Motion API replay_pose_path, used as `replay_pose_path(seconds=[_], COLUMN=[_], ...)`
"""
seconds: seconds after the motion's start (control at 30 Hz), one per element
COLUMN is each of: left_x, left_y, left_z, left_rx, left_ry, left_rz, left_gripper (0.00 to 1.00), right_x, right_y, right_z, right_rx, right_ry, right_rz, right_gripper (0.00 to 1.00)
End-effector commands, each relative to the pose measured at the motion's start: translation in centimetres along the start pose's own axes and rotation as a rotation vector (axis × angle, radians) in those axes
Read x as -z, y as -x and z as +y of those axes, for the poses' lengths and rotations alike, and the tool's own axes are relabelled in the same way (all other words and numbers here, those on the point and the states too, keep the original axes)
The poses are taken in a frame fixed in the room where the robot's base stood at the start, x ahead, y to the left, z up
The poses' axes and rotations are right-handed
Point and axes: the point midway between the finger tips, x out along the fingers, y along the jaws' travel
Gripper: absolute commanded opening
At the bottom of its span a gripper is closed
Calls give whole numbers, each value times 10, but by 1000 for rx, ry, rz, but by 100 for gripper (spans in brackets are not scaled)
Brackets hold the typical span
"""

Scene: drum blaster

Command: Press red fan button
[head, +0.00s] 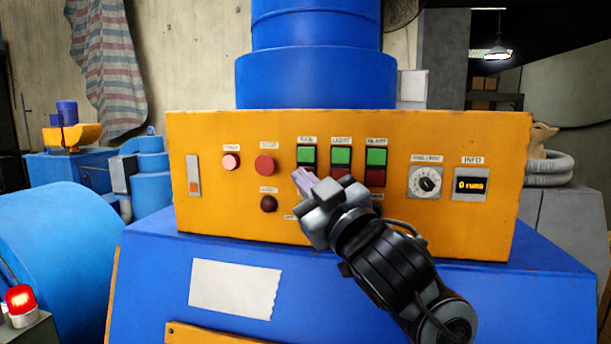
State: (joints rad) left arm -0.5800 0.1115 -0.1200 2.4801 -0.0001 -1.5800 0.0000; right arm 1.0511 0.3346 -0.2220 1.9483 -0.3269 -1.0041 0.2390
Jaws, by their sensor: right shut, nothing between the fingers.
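The orange control panel (225,225) faces me. Its leftmost green-over-red button pair, under a small label that seems to read FAN, shows its green upper button (307,154). The red fan button below it is mostly hidden behind my right gripper (303,181). My right gripper is shut and empty, its fingertips pointing up and left in front of that red button. I cannot tell whether they touch it. My left gripper is not in view.
Two more button pairs, LIGHT (341,155) and a third (376,156), stand close to the right. A lit round button (231,162), a red round button (265,165) and a dark knob (268,204) are to the left. A dial (425,182) and an INFO display (470,185) sit farther right.

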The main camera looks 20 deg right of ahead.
Motion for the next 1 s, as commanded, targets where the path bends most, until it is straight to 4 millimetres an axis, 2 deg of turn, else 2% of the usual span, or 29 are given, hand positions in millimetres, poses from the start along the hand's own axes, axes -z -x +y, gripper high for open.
replay_pose_path(seconds=[0.17, 0.7, 1.0], left_x=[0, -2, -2], left_y=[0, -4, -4], left_z=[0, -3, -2], left_rx=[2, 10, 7], left_ry=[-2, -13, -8], left_rz=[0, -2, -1], left_gripper=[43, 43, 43], right_x=[2, 24, 26], right_y=[2, 33, 35], right_z=[-2, -24, -26], right_rx=[0, 0, 0], right_ry=[0, 0, 0], right_rz=[1, 2, 1], right_gripper=[0, 0, 0])
